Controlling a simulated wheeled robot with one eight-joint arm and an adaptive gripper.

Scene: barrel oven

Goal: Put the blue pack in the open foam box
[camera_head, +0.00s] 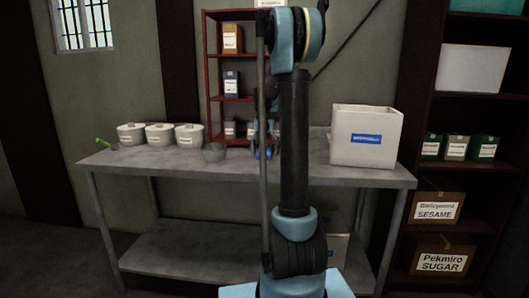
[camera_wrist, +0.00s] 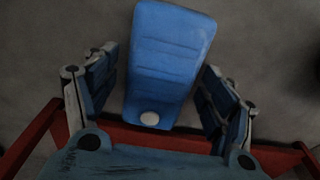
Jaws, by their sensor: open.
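The blue pack (camera_wrist: 172,55) is a ridged blue slab with a round white cap at its near end, seen in the wrist view. My gripper (camera_wrist: 160,85) is open, with one finger on each side of the pack and a visible gap at both sides. In the head view my gripper (camera_head: 263,150) is low at the back of the table, mostly hidden behind my arm. I cannot make out the pack there. The white foam box (camera_head: 365,152), with a blue label, stands on the right part of the table, its top open.
A red shelf rack (camera_head: 208,70) stands behind. Dark shelves (camera_head: 420,190) with boxes are at right. Bare tabletop lies between my gripper and the foam box.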

